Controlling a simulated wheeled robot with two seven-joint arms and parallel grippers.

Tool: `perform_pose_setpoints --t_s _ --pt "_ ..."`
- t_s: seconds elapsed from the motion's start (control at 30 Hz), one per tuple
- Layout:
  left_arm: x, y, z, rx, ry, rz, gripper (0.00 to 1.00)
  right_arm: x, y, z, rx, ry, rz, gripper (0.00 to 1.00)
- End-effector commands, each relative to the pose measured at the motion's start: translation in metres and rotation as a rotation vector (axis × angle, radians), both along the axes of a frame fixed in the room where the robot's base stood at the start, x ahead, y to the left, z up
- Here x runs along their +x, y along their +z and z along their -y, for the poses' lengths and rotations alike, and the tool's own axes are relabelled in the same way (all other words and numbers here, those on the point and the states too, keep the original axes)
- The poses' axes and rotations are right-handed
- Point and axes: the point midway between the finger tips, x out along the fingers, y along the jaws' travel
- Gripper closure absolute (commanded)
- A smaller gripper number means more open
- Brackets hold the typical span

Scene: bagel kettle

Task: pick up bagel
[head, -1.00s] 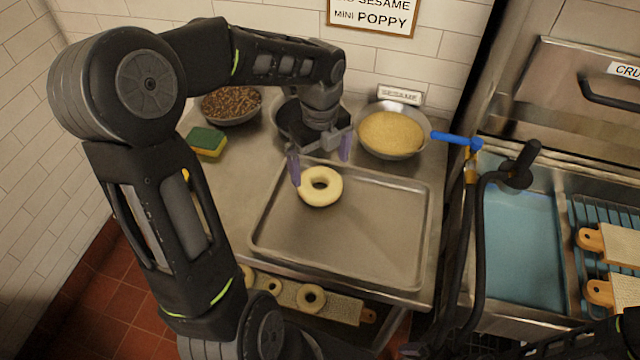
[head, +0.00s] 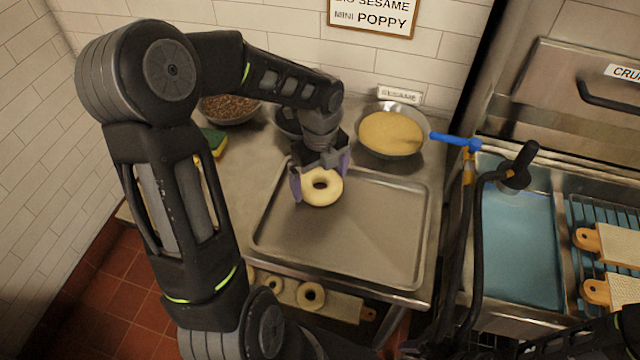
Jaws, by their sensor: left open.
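A pale bagel (head: 326,197) lies at the back left of a metal tray (head: 345,250) on the steel counter. My left gripper (head: 320,188) is open at the bagel, with one purple finger at its left side and the other behind its right side. Whether the fingers touch it cannot be told. The bagel's back edge is partly hidden by the gripper. More bagels, one of them in clear view (head: 310,295), lie on a board (head: 343,306) below the counter. My right gripper does not show.
Behind the tray stand a bowl of sesame (head: 391,133), a bowl of brown topping (head: 230,109) and a dark bowl (head: 288,120). A sponge (head: 213,142) lies at the left. A blue-handled tap (head: 455,140) and a basin (head: 522,245) are at the right.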

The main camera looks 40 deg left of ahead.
Motion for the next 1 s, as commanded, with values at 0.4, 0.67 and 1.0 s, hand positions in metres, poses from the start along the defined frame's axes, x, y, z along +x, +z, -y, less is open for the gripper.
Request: perform_pose_setpoints --t_s 0.4,0.67,1.0 --pt "0.0001 0.0002 -0.0001 0.000 0.000 0.000 0.23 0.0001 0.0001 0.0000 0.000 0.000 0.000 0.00" --pt "0.0001 0.0003 0.0000 0.000 0.000 0.000 0.44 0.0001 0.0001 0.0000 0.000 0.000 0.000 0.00" --pt "0.0005 0.0024 -0.0001 0.001 0.000 0.001 0.50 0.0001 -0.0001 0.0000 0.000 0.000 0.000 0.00"
